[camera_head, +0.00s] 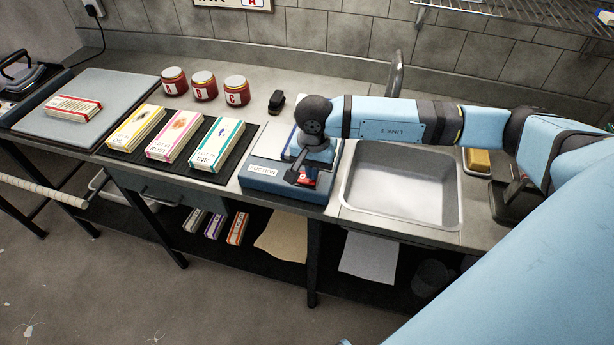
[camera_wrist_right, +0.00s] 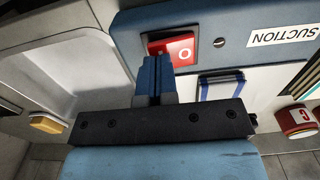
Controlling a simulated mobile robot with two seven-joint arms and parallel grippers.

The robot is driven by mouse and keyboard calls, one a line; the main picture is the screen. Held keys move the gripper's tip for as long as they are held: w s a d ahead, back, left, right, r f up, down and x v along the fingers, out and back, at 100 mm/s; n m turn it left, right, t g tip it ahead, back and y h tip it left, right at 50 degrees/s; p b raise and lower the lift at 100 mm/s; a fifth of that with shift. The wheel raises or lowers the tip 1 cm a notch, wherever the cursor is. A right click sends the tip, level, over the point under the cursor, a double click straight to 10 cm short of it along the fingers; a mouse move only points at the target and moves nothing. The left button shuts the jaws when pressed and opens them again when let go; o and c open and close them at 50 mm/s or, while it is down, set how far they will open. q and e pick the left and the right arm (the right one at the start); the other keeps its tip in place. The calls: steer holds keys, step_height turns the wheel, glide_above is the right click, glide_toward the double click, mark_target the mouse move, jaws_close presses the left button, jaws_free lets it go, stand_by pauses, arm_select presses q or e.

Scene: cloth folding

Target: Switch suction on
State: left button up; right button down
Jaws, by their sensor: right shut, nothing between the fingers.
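The suction unit (camera_head: 257,183) is a blue box labelled SUCTION on the bench, left of the sink; it also shows in the right wrist view (camera_wrist_right: 223,20). Its red rocker switch (camera_head: 307,179) is at the front right corner. In the right wrist view the switch (camera_wrist_right: 181,48) shows a white O on its right part; its left part is partly hidden. My right gripper (camera_head: 293,175) is shut and empty, its blue fingertips (camera_wrist_right: 157,60) right at the switch's lower edge. I cannot tell whether they touch it. My left gripper is not in view.
The metal sink (camera_head: 400,190) lies right of the unit. Three red jars (camera_head: 204,85) and a black mat (camera_head: 244,150) with three labelled cloth stacks are to the left. A small black object (camera_head: 276,102) sits behind the unit. A cloth with blue stripes (camera_wrist_right: 222,86) lies on the unit.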

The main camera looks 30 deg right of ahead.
steer(key=shift+f+b, duration=0.35)
steer(key=shift+f, duration=0.05)
steer(key=shift+r+p, duration=1.4)
steer(key=shift+r, duration=2.1)
